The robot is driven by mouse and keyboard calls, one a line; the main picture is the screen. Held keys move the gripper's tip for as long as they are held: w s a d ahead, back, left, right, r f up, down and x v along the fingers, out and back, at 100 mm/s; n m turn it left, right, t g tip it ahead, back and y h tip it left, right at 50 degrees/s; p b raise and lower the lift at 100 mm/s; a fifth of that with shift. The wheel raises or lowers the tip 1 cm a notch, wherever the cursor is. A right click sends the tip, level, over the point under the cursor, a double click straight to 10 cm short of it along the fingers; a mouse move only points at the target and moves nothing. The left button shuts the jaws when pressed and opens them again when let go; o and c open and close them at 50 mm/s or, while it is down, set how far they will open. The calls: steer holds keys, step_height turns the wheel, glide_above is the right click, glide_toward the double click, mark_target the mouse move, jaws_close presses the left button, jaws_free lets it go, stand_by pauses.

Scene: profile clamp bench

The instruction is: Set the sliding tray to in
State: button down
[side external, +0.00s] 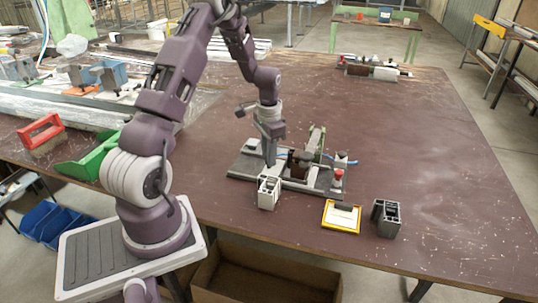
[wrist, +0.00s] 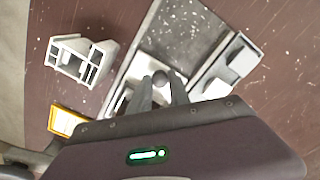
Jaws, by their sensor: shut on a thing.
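The clamp fixture's dark grey base plate (side external: 240,168) lies on the brown table and also shows in the wrist view (wrist: 185,30). A light metal plate (wrist: 150,66), which looks like the sliding tray, sits on it and carries a round grey knob (wrist: 161,77). My gripper (side external: 270,163) points down over the left half of the fixture. In the wrist view its fingertips (wrist: 161,84) are shut on the knob. The gripper body hides the plate's near part, so I cannot tell how far in the tray is.
A light grey profile piece (side external: 268,194) stands at the fixture's front edge. A yellow-framed pad (side external: 341,216) and a dark profile piece (side external: 386,218) are to its right. The fixture's clamp with a green bracket (side external: 317,140) and red button (side external: 338,177) rises right of my gripper. The table's right side is clear.

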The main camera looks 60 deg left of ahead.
mark_target(283, 167)
steer(key=shift+w+d, duration=1.55)
steer(key=shift+w, duration=0.1)
steer(key=c, duration=1.2)
jaws_free()
steer(key=shift+d, duration=0.1)
step_height(283, 167, up, 7)
steer(key=shift+r, duration=0.1)
